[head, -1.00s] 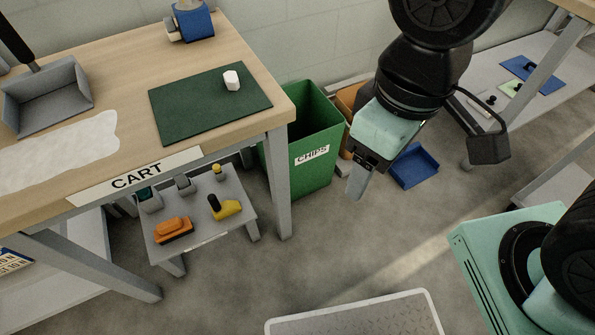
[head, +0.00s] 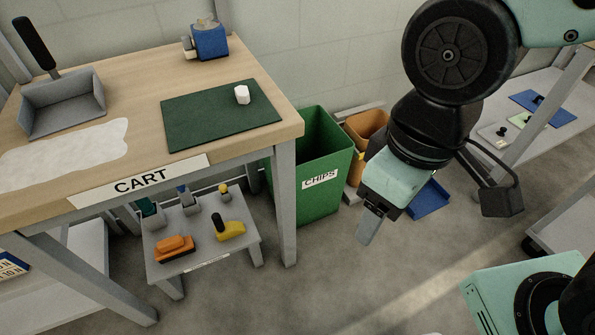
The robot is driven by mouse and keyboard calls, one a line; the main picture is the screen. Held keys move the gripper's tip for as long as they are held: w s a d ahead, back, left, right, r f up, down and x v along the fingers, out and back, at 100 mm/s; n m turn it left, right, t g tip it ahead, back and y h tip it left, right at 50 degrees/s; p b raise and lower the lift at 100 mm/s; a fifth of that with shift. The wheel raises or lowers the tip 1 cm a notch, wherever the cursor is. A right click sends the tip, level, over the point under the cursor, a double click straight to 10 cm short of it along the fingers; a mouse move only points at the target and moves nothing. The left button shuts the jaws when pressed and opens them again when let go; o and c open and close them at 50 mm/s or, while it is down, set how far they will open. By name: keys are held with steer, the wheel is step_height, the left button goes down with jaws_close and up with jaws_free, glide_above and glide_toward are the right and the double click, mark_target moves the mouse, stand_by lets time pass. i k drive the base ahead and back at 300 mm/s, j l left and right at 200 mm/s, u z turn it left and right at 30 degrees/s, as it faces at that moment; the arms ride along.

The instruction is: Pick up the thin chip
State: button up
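I cannot pick out a thin chip for certain in the head view. A green bin (head: 322,150) labelled CHIPS stands on the floor right of the workbench; its inside is mostly dark and I see no chip in it. A small white block (head: 242,94) sits on the dark green mat (head: 205,125) on the bench. My gripper (head: 368,230) points down over the floor, right of and in front of the bin, apart from everything. Its fingers are seen from the side and overlap, so any gap is hidden.
The workbench (head: 75,190) marked CART carries a grey dustpan (head: 65,105) and a blue device (head: 208,40). A low stand (head: 205,255) below holds several tools. An orange bin (head: 365,127) and blue tray (head: 430,198) lie behind my arm. Floor in front is clear.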

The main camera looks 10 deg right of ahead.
mark_target(242, 93)
steer(key=i+j+z, duration=0.2)
steer(key=j, duration=0.2)
steer(key=j+z, duration=0.15)
steer(key=j, duration=0.25)
steer(key=i+j+z, duration=0.2)
steer(key=j, duration=0.25)
steer(key=k, duration=0.1)
